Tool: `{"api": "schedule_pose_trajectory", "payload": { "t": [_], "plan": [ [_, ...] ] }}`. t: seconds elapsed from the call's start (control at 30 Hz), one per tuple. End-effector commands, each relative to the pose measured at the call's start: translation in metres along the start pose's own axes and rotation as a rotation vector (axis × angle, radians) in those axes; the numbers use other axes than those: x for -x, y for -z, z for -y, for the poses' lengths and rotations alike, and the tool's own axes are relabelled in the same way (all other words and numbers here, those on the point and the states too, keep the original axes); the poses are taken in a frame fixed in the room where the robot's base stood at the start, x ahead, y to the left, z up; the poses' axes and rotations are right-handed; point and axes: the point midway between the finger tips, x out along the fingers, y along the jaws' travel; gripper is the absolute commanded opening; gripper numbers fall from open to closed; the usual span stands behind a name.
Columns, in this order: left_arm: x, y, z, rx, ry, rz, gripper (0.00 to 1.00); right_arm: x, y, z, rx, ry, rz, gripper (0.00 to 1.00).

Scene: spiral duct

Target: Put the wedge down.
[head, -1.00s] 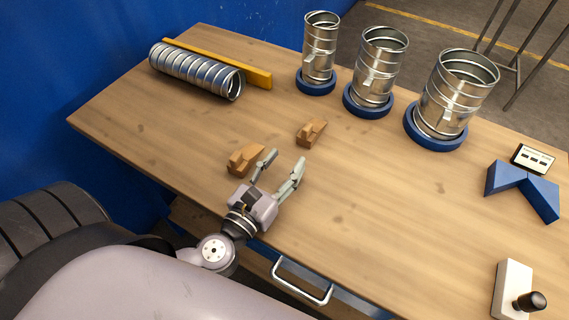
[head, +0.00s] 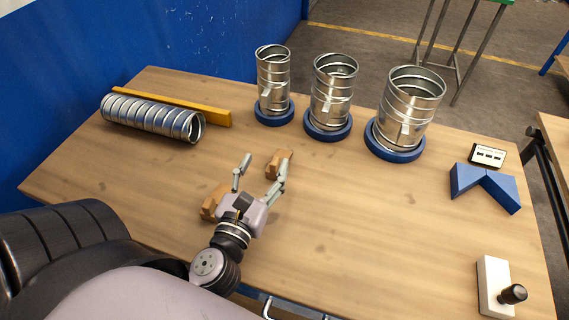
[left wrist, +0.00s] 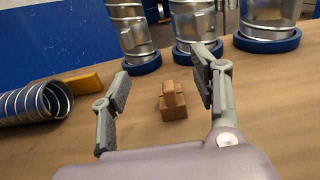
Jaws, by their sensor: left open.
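Two small tan wooden wedges rest on the table. The farther wedge (head: 283,157) is partly covered by my left gripper's right finger in the head view. The nearer wedge (head: 210,206) sits just left of the gripper's palm and is partly hidden by it. My left gripper (head: 264,165) is open, low over the table, with nothing between its fingers that I can make out. In the left wrist view the open fingers (left wrist: 165,78) frame one wedge (left wrist: 173,108), which stands on the wood ahead, apart from both fingers. My right gripper is out of view.
A spiral duct (head: 150,116) lies at the back left before a yellow bar (head: 190,107). Several upright duct pieces stand in blue rings (head: 328,133) along the back. A blue V-block (head: 485,185) and a white box with black knob (head: 494,285) are right. The middle right is clear.

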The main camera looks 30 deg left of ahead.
Motion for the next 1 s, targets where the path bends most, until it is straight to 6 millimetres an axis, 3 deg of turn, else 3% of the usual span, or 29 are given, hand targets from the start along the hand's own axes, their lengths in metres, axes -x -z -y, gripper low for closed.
{"api": "schedule_pose_trajectory", "payload": {
  "t": [0.03,0.27,0.33,0.57,0.8,1.0],
  "plan": [
    [0.0,0.022,0.0,0.0,-0.003,-0.003,0.57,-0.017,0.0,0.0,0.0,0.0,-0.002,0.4],
    [0.0,0.064,0.0,0.001,0.0,-0.002,0.57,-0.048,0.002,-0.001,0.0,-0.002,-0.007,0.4],
    [-0.009,0.053,0.001,0.001,0.002,0.003,0.57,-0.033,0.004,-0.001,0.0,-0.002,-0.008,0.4],
    [-0.024,0.053,0.001,0.0,0.002,0.001,0.57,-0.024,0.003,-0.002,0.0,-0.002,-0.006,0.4],
    [-0.062,0.053,0.001,0.001,0.002,0.001,0.57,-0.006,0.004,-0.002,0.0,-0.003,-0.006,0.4],
    [-0.075,0.056,0.001,0.001,0.001,-0.001,0.57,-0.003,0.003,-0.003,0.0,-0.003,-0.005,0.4]
  ]
}}
